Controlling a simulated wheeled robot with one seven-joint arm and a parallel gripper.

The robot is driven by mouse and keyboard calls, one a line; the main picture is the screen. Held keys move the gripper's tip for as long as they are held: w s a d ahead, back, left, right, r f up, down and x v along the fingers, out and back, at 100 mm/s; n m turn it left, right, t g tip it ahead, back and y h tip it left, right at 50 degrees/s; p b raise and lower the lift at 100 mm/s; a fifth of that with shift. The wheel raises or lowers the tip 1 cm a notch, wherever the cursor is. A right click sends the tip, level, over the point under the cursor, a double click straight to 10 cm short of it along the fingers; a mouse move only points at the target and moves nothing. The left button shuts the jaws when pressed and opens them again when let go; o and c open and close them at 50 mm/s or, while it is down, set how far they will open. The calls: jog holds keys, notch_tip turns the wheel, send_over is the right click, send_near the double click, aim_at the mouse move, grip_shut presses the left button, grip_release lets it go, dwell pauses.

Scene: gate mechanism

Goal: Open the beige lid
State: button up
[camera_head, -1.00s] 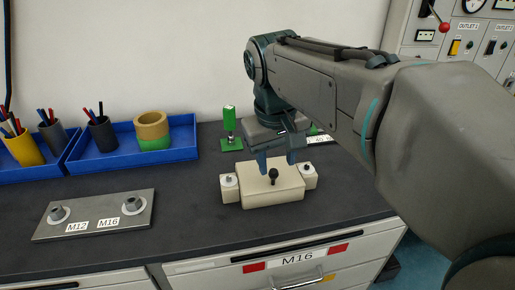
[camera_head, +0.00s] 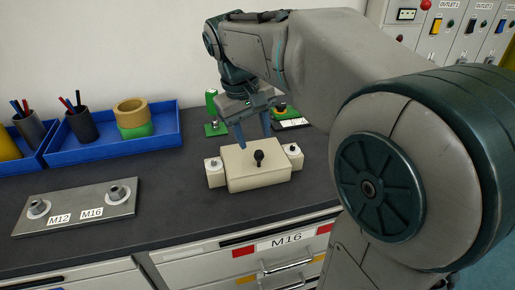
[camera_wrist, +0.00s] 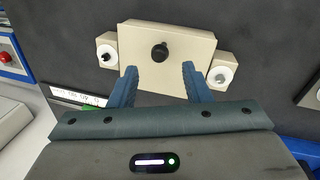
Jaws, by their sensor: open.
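The beige lid (camera_head: 240,172) is a flat block lying closed on the dark worktop, with a black knob (camera_head: 258,157) on its face. It also shows in the wrist view (camera_wrist: 185,38), with its knob (camera_wrist: 160,52) near the middle. Beige side blocks with pale round fittings flank it, one at the left (camera_head: 215,173) and one at the right (camera_head: 292,156). My gripper (camera_head: 254,138) is above the back part of the lid, fingers pointing down. In the wrist view its two blue fingers (camera_wrist: 158,72) are spread, with the knob ahead of the gap and nothing between them.
A green-handled clamp (camera_head: 212,112) stands behind the lid. A metal plate (camera_head: 78,207) labelled M12 and M16 lies at the left. Blue trays (camera_head: 165,138) with cups and rings stand at the back left. The worktop (camera_head: 170,200) between plate and lid is clear.

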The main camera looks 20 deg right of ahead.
aim_at(258, 151)
jog(key=shift+w+d+f, duration=0.1)
jog(key=shift+d+f, duration=0.1)
jog(key=shift+f, duration=0.7)
jog(key=shift+s+d+f, duration=0.1)
jog(key=shift+d+f, duration=0.05)
jog(key=shift+f, duration=0.7)
jog(key=shift+w+d+f, duration=0.1)
jog(key=shift+d+f, duration=0.1)
jog(key=shift+f, duration=0.7)
grip_shut()
jog(key=shift+r, duration=0.1)
